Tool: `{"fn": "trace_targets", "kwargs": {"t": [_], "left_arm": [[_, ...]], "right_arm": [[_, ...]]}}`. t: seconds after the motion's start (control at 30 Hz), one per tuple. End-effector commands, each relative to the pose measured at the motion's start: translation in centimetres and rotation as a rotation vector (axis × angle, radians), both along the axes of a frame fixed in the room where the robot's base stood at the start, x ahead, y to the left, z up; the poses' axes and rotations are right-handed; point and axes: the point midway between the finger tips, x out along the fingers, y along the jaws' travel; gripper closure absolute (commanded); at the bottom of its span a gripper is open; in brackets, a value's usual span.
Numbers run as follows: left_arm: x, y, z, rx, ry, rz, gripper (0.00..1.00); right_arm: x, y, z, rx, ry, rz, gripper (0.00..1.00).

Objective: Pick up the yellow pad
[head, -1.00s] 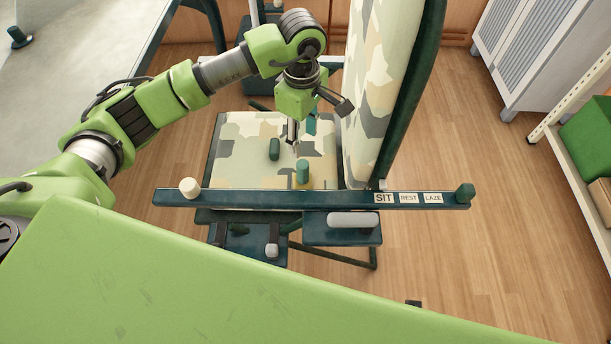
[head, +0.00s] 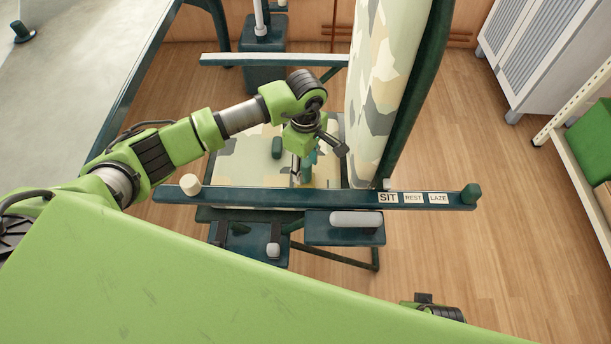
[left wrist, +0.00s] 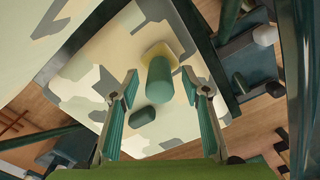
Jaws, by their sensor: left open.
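The yellow pad (left wrist: 156,48) lies on the camouflage seat (left wrist: 95,62) of a chair, with a teal upright cylinder (left wrist: 160,78) on top of it. In the left wrist view the cylinder hides part of the pad. My left gripper (left wrist: 160,74) is open, its two fingers apart on either side of the cylinder in the picture; I cannot tell whether they touch it. In the head view the gripper (head: 302,170) points down over the seat and mostly covers the cylinder and pad.
A second, darker teal cylinder (head: 276,148) is on the seat close to the gripper. The camouflage backrest (head: 384,80) rises just to the right. A dark teal bar (head: 330,197) with a cream knob and SIT, REST, LAZE labels crosses in front.

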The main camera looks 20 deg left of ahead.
Motion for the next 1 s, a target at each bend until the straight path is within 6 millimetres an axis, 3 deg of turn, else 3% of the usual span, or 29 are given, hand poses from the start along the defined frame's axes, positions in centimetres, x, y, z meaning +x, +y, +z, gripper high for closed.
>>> {"fn": "trace_targets", "kwargs": {"t": [0.27,0.43,0.77,1.0], "left_arm": [[0.1,0.0,-0.7,0.0,-0.002,0.001,0.57],[0.1,0.0,-0.7,0.0,-0.002,0.001,1.0],[0.1,0.1,-0.6,0.0,-0.002,0.001,1.0],[0.1,0.4,1.1,0.0,-0.005,0.0,1.0]], "right_arm": [[0.1,0.0,0.4,0.0,-0.002,0.0,0.6],[0.1,0.0,0.4,0.001,-0.003,0.0,0.6],[0.1,0.0,0.3,0.0,-0.002,0.0,0.6],[-0.1,0.0,0.1,0.001,-0.001,0.0,0.6]]}}
